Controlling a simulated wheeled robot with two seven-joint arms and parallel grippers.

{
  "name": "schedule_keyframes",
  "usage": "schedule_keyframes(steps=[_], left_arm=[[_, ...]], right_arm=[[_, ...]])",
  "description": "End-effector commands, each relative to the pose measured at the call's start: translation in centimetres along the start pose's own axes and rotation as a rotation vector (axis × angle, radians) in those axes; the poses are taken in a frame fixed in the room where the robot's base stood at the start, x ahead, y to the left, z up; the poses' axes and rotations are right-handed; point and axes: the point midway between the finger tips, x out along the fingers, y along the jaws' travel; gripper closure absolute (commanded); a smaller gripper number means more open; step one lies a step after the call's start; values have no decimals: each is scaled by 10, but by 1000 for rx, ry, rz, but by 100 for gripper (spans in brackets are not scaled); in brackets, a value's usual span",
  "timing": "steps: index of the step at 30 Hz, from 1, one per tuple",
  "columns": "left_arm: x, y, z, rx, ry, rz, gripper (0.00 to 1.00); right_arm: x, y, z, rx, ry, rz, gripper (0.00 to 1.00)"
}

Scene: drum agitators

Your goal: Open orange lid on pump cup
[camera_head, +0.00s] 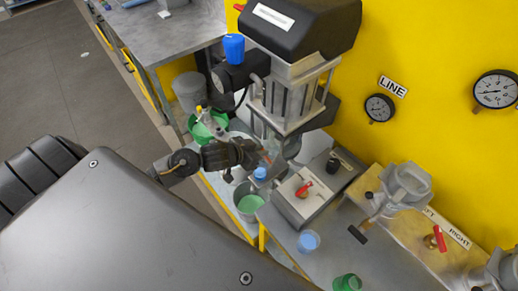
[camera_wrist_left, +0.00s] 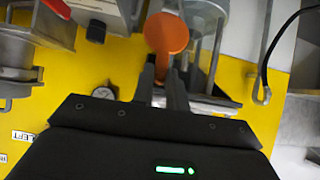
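The orange lid (camera_wrist_left: 166,34) shows in the left wrist view as a round disc with a narrow part running down between my left fingertips. In the head view only a small orange piece (camera_head: 266,158) shows beside my left gripper (camera_head: 258,156). My left gripper also shows in the left wrist view (camera_wrist_left: 163,72), its two dark fingers close together with a narrow gap. I cannot tell whether they press on the lid. The pump cup below the lid is largely hidden by the gripper and cannot be made out clearly. My right gripper is not in view.
The agitator machine (camera_head: 290,80) with a black top stands right behind my left gripper. A grey bucket with green content (camera_head: 247,202) stands below.

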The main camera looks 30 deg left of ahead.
Motion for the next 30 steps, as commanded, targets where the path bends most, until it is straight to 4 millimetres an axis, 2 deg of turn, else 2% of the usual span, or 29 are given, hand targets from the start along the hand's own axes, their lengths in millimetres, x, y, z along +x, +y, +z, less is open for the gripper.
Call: schedule_keyframes(steps=[5, 13, 24, 30], left_arm=[[3, 0, -3, 0, 1, -1, 89], [21, 0, -18, -1, 1, 0, 89], [24, 0, -20, 0, 0, 0, 89], [37, 0, -26, -2, 1, -1, 89]], right_arm=[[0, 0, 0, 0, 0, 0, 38], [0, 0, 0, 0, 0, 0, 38], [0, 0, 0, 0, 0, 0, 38], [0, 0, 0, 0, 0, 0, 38]])
